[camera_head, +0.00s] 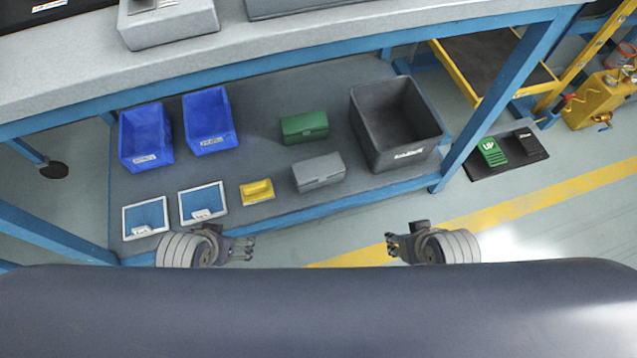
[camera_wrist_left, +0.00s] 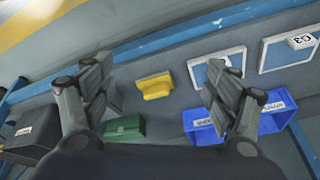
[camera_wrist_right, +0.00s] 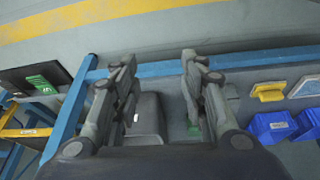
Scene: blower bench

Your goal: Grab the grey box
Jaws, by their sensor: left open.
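A small grey box (camera_head: 319,172) with a lid sits on the lower shelf, in front of a green box (camera_head: 304,127) and left of a large dark grey bin (camera_head: 395,122). My left gripper (camera_head: 247,248) is open and empty in front of the shelf, left of the grey box and apart from it. My right gripper (camera_head: 391,246) is also open and empty, in front of the shelf and to the right of the box. In both wrist views the fingers cover most of the grey box.
A yellow piece (camera_head: 257,191), two flat blue-and-white trays (camera_head: 146,217) and two blue bins (camera_head: 146,135) share the shelf. A blue rail (camera_head: 330,212) edges its front, and a blue leg (camera_head: 485,110) stands at right. The workbench top (camera_head: 300,40) overhangs the shelf's back.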

